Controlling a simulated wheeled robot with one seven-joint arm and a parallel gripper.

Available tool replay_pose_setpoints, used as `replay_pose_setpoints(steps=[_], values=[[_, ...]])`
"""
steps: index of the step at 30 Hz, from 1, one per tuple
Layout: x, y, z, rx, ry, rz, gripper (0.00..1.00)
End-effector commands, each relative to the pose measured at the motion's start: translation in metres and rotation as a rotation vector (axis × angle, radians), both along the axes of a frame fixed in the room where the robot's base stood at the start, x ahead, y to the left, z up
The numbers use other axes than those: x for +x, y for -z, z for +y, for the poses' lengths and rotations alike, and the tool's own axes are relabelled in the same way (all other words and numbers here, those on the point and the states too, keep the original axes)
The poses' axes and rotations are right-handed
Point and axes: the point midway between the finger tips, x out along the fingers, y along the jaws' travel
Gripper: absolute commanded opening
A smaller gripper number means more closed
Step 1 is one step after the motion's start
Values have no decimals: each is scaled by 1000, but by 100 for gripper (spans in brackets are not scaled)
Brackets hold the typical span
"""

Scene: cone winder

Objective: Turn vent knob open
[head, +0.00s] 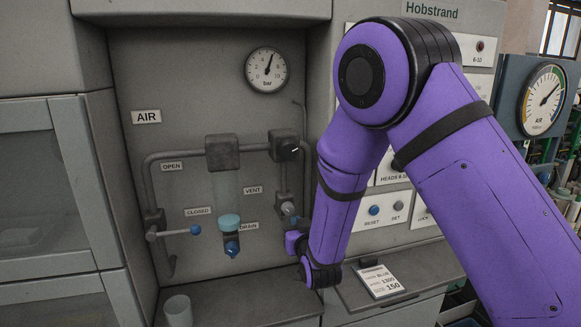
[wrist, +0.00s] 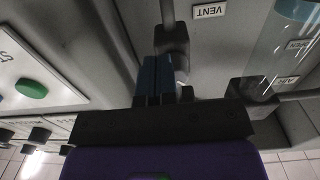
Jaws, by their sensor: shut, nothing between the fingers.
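The vent knob (head: 289,209) is a small light-grey knob on the pipe at the right of the air panel, below the VENT label (head: 253,190). My arm reaches in from the right, with its purple wrist just below and beside the knob. My gripper (wrist: 158,62) shows in the wrist view as two dark blue fingers, close together with nothing between them. The knob (wrist: 181,74) is just to the right of the fingertips in that view, partly hidden by them. I cannot tell whether they touch it.
A filter bowl with a teal band (head: 229,222) hangs left of the knob. A cup (head: 178,311) stands on the ledge below. A pressure gauge (head: 266,70) is above. A card (head: 380,281) lies at right.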

Motion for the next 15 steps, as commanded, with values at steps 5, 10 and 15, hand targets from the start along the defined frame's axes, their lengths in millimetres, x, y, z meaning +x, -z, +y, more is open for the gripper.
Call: replay_pose_setpoints(steps=[5,10,15], values=[[4,-5,13,6,-13,-14,0],[1,-5,20,6,-21,-12,0],[-2,-5,27,7,-25,-10,0]])
